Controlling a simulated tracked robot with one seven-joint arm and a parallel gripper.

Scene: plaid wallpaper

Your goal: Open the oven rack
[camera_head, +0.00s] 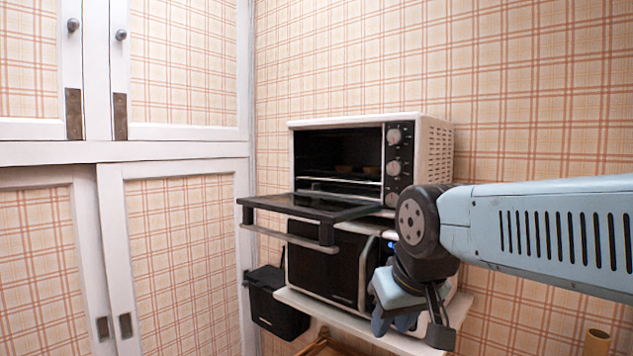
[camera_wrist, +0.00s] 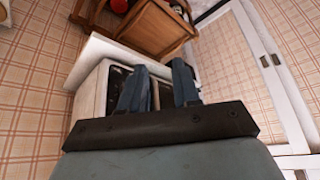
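The white toaster oven (camera_head: 435,150) stands atop a microwave, its black door (camera_head: 310,205) swung down and roughly level, with a grey handle along the front edge. Inside the dark cavity, a rack (camera_head: 340,181) shows as thin light bars; small brownish items sit on or near it. The rack appears to be inside the oven. My gripper (camera_head: 410,322) hangs low at the right, in front of the microwave's right side, below and to the right of the open door. In the wrist view its two blue fingers (camera_wrist: 158,88) are apart, with nothing clearly held between them.
The microwave (camera_head: 325,265) rests on a white shelf (camera_head: 350,322). A black bin (camera_head: 275,305) hangs left of it. White-framed cabinets (camera_head: 170,165) fill the left side. Wooden furniture (camera_wrist: 152,28) shows in the wrist view. Space before the oven's left side looks open.

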